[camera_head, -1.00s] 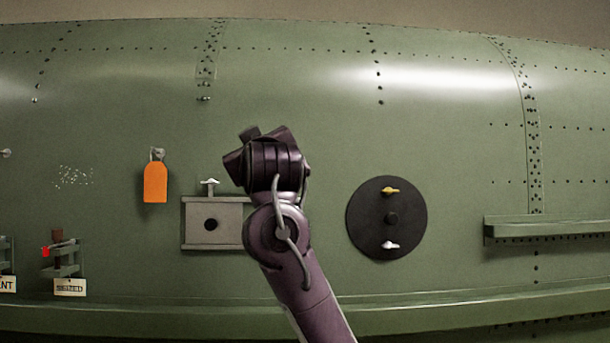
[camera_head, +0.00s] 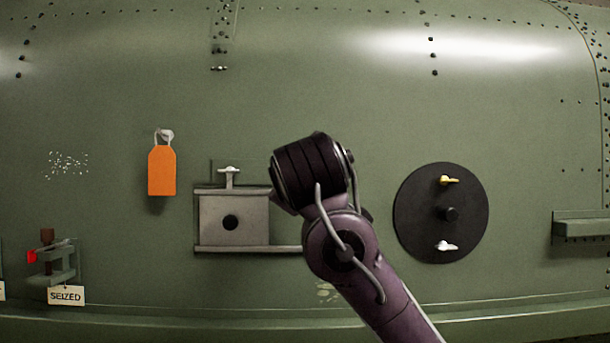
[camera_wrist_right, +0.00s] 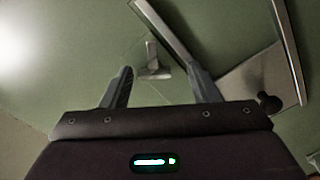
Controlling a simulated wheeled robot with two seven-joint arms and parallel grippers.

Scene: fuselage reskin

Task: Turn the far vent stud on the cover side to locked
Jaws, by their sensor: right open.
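A pale wing-shaped stud (camera_head: 229,170) stands upright on the green skin, just above a grey cover plate (camera_head: 212,236) with a dark round knob or hole. In the right wrist view the stud (camera_wrist_right: 152,68) shows ahead of and between the spread fingers of my right gripper (camera_wrist_right: 160,76), apart from them. That gripper is open and empty. In the head view my right wrist hides its fingers and covers the plate's right end. My left gripper is out of view.
An orange tag (camera_head: 162,171) hangs left of the plate. A clamp-like fitting (camera_head: 58,265) with a "SEIZED" label (camera_head: 66,295) sits lower left. A green ledge (camera_head: 580,228) juts out at right, and a long rail runs along the bottom.

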